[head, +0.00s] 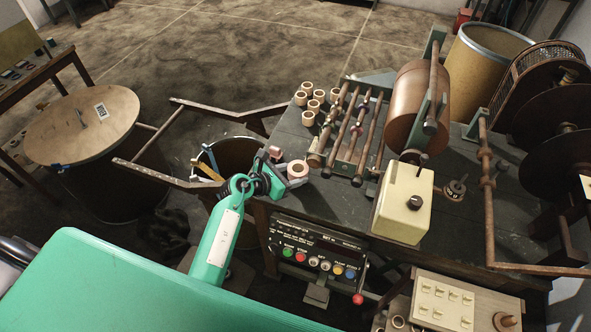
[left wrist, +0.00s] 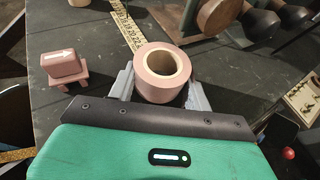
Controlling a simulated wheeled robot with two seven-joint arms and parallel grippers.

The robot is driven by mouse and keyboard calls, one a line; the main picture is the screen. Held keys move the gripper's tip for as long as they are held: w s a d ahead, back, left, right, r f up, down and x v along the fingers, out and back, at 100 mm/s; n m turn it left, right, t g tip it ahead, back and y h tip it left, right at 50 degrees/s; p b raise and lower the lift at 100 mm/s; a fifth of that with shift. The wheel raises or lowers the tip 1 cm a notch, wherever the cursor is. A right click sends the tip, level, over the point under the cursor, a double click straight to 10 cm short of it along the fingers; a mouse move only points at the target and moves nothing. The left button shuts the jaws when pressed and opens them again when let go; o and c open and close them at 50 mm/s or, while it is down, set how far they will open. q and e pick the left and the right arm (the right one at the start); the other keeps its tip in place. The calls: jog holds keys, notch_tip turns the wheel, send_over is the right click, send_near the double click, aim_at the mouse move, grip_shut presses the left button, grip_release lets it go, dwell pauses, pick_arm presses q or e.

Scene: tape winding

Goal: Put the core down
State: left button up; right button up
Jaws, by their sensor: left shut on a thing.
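The core (head: 298,169) is a short ring with pinkish tape around a tan cardboard tube. It is at the near left edge of the dark workbench (head: 335,205). My left gripper (head: 289,178) is shut on it, its grey fingers on either side. The left wrist view shows the core (left wrist: 161,73) between the fingers (left wrist: 161,92), hole facing up. I cannot tell whether its underside touches the bench top. My right gripper is not in view.
A pink block with a white arrow (left wrist: 66,66) stands left of the core. Several bare cores (head: 308,102) stand farther back, beside the winding machine's rollers (head: 350,130). A yellow ruler strip (left wrist: 127,28) lies behind the core. An open dark bin (head: 228,155) is left of the bench.

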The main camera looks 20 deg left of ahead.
pick_arm(q)
jog(key=w, duration=0.1)
jog(key=w+f, duration=0.1)
jog(key=shift+w+f+p, duration=0.1)
jog(key=shift+w+p, duration=0.2)
jog(key=shift+f, duration=0.15)
jog(key=shift+s, duration=0.15)
jog(key=o, duration=1.1)
jog(key=shift+c, duration=0.2)
jog(key=shift+s+a, duration=0.2)
jog(key=b+v, duration=0.2)
jog(key=v, duration=0.8)
jog(key=shift+s+a+r, duration=0.15)
jog(key=shift+s+r, duration=0.15)
jog(key=shift+s+a+r, duration=0.15)
jog(key=shift+s+r, duration=0.05)
